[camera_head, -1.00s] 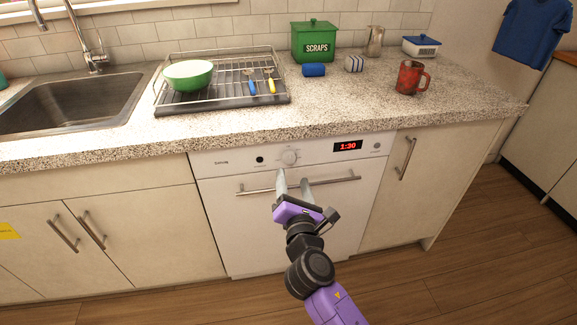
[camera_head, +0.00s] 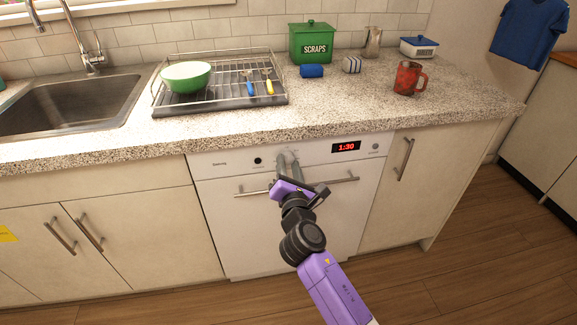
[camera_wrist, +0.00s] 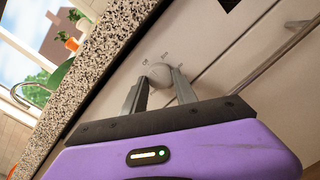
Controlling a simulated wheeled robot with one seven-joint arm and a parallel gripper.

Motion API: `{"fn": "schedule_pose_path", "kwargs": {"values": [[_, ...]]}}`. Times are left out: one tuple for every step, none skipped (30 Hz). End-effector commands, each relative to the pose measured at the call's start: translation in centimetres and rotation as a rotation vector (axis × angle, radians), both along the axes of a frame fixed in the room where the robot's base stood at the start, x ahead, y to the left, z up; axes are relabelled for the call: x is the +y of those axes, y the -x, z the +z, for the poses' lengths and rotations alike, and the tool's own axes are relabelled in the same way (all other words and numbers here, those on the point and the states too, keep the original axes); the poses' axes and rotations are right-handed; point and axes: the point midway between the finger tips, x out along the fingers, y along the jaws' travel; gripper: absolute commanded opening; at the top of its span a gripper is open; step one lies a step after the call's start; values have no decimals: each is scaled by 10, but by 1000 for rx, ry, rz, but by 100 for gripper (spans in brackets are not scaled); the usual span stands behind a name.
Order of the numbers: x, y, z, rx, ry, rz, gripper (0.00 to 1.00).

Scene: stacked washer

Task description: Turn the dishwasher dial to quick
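The white dishwasher (camera_head: 225,200) stands under the counter, its control panel along the top. Its round dial is mostly hidden behind my fingers in the head view. In the wrist view the dial (camera_wrist: 159,74) shows between and just beyond my fingertips, with small labels around it too small to read surely. My gripper (camera_head: 288,154) is at the dial, and in the wrist view its two fingers (camera_wrist: 158,88) are apart, one on each side of the dial. I cannot tell whether they touch it.
A red display (camera_head: 346,147) reads 1:30 to the right of the dial. A black button (camera_head: 258,161) is to the left. The door handle (camera_head: 340,180) runs below my fingers. The counter edge (camera_head: 300,136) overhangs just above the panel.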

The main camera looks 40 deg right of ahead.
Motion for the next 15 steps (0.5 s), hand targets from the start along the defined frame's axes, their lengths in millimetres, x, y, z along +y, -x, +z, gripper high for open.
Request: {"fn": "schedule_pose_path", "kwargs": {"values": [[0,0,0,0,0,-1,15],[0,0,0,0,0,-1,9],[0,0,0,0,0,-1,1],[0,0,0,0,0,-1,0],[0,0,0,0,0,-1,0],[0,0,0,0,0,-1,0],[0,0,0,0,-1,-1,0],[0,0,0,-1,-3,-1,0],[0,0,0,-3,-6,0,0],[0,0,0,-5,-10,-1,0],[0,0,0,-8,-14,-1,0],[0,0,0,-14,-22,-1,0],[0,0,0,-20,-29,-1,0],[0,0,0,-25,-39,-1,0],[1,0,0,-34,-52,0,0]]}}
